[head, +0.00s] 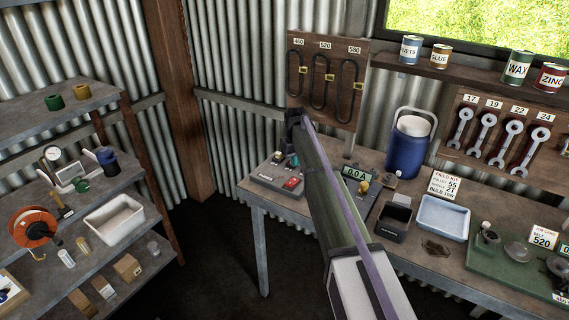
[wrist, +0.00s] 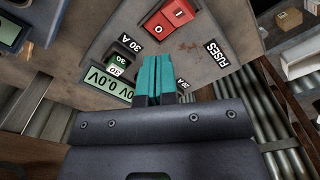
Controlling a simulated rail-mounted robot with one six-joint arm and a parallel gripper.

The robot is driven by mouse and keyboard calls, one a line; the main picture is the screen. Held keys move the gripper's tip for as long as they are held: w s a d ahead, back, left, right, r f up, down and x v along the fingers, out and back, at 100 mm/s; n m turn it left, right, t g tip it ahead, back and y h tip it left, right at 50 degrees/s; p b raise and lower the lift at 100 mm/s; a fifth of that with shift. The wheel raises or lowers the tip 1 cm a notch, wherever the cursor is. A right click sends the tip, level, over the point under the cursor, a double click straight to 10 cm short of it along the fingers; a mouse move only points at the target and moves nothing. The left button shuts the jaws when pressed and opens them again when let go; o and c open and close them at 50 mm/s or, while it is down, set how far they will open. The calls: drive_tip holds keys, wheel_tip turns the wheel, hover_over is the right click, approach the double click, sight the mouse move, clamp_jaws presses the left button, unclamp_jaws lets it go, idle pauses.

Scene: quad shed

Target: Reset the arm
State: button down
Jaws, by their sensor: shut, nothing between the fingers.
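My gripper (wrist: 157,78) has teal fingers, which lie side by side with nothing between them. In the wrist view it is over the grey fuse panel (wrist: 112,20), close to a red rocker switch (wrist: 172,14), a green 30 fuse (wrist: 118,62) and a display reading 0.0V (wrist: 106,84). I cannot tell whether the fingertips touch the panel. In the head view my gripper (head: 293,159) is partly hidden by my arm, above the panel (head: 263,178) at the workbench's left end.
The workbench (head: 400,259) also holds a blue cooler (head: 407,146), a black bin (head: 393,224), a blue tray (head: 443,217) and a green board (head: 484,262). Belts hang on a board (head: 356,47) behind. Loaded shelves (head: 72,113) stand at left, with open floor between.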

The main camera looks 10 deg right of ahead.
drive_tip(key=s+m, duration=0.3)
drive_tip(key=s, duration=3.7)
drive_tip(key=shift+s, duration=0.25)
